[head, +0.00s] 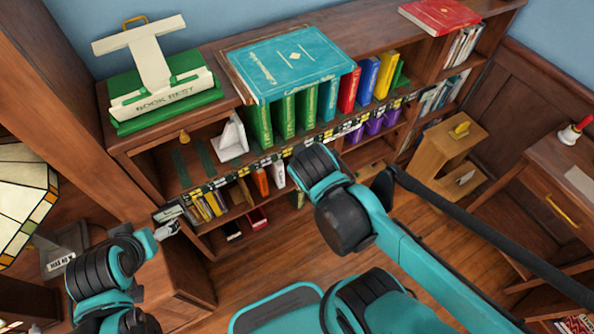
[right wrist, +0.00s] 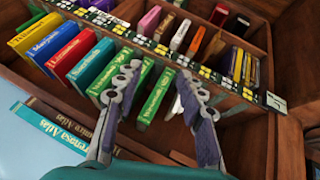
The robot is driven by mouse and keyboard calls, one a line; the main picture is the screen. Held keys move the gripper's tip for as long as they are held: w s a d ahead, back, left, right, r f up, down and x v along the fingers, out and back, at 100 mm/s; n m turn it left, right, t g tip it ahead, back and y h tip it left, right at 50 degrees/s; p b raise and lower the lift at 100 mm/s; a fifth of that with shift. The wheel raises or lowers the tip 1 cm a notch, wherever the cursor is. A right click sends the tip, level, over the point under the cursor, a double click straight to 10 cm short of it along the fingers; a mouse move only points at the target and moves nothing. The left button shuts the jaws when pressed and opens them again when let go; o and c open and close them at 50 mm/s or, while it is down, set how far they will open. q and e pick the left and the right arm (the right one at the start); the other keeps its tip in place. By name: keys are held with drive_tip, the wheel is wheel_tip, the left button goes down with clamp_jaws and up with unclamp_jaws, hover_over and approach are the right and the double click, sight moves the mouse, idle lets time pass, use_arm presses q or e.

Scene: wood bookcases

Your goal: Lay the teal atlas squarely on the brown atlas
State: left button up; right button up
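The teal atlas (head: 290,62) lies flat on the bookcase top in the head view, its front edge at or slightly past the top's front edge. The brown atlas (head: 238,86) is under it, mostly hidden, showing as a strip along the left side. In the right wrist view the teal spine (right wrist: 52,131) and brown spine (right wrist: 97,124) lie side by side at lower left. My right gripper (right wrist: 160,72) is open and empty, fingers apart in front of the green books; my arm hides it in the head view. My left gripper (head: 166,230) is at lower left, its fingers too small to read.
A green and white book rest (head: 160,85) stands left of the atlases, and a red book (head: 440,15) lies at the far right of the top. A lamp (head: 22,205) is at left.

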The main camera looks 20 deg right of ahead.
drive_tip(key=a+y, duration=0.1)
drive_tip(key=s+a+m+y, duration=0.1)
drive_tip(key=s+a+r+m, duration=0.1)
drive_tip(key=shift+a+t+y, duration=0.35)
drive_tip(key=shift+t+y, duration=0.05)
drive_tip(key=shift+f, duration=0.15)
drive_tip(key=shift+f+b, duration=0.85)
drive_tip(key=shift+b, duration=0.05)
